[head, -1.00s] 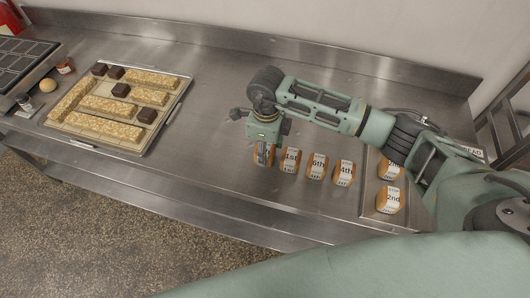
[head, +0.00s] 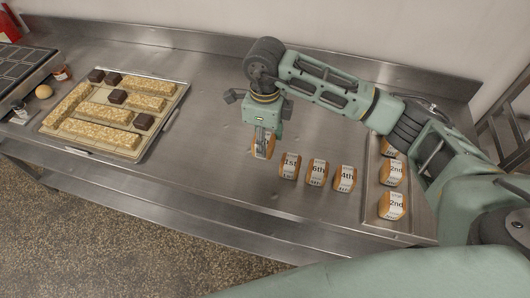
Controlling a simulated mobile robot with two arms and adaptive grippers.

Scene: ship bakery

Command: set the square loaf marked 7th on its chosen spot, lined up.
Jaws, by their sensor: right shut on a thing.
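My right gripper (head: 264,143) is shut on a square loaf (head: 262,150) with a white label, at the left end of a row of loaves. The label is mostly hidden by the fingers, so I cannot read its mark. To its right stand loaves marked 1st (head: 289,166), 6th (head: 317,172) and 4th (head: 345,178). The held loaf sits a little farther back than these; I cannot tell whether it touches the counter. My left gripper is not in view.
A tray (head: 375,205) at the right holds several loaves, one marked 2nd (head: 391,206). At the left, a board (head: 150,143) carries oat-coloured bars and dark blocks. The steel counter (head: 205,130) is clear between the board and the loaf row.

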